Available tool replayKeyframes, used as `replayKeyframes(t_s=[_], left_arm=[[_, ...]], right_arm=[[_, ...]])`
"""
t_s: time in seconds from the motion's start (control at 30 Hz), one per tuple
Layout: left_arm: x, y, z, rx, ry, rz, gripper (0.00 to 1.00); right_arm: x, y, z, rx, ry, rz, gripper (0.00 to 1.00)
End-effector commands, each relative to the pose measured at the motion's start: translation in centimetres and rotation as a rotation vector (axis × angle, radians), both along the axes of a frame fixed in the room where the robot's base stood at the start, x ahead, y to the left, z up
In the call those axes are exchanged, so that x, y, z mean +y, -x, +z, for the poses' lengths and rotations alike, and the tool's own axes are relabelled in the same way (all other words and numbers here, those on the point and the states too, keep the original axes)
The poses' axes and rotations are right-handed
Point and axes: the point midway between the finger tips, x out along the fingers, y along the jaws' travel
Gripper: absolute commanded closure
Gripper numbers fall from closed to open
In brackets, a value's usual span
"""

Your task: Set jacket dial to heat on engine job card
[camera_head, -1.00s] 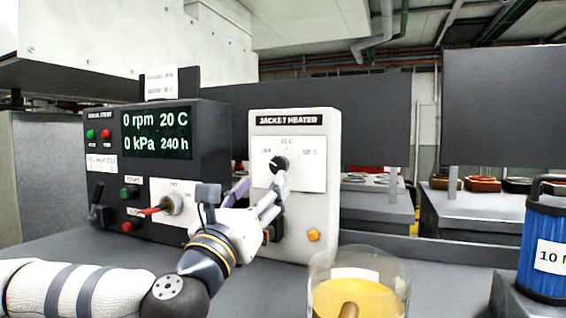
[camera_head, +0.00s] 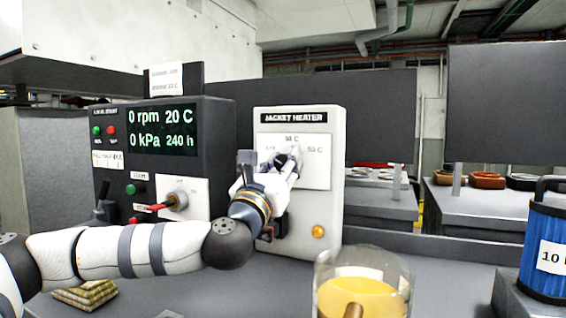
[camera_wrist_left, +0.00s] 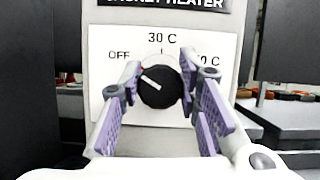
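The jacket heater (camera_head: 330,215) is a light grey upright box with a white dial plate (camera_head: 318,175). In the left wrist view its round black dial (camera_wrist_left: 161,90) has a white mark pointing up and left, toward OFF; 30 C is printed at the top and a partly covered C label at right. My left gripper (camera_head: 288,165) is at the dial plate and hides the dial in the head view. In the left wrist view its purple-padded fingers (camera_wrist_left: 160,78) are apart, one on each side of the dial; I cannot tell whether they touch it. My right gripper is not in view.
Left of the heater stands a dark control panel (camera_head: 215,150) with a green readout, buttons and a red-handled switch (camera_head: 170,201). A glass jar of yellow liquid (camera_head: 362,290) stands in front, and a blue canister (camera_head: 548,250) at right.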

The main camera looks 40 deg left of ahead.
Motion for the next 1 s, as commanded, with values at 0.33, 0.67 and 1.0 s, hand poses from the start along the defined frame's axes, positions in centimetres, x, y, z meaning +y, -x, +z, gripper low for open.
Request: replayKeyframes(t_s=[0.33,0.67,1.0], left_arm=[[0.1,0.0,0.1,0.012,-0.059,0.002,0.98],[0.0,0.1,0.3,0.071,-0.307,0.003,0.98],[-0.1,0.1,0.4,0.144,-0.617,0.003,0.98]], right_arm=[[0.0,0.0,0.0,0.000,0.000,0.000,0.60],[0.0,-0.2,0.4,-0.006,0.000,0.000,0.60],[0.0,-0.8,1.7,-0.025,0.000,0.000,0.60]])
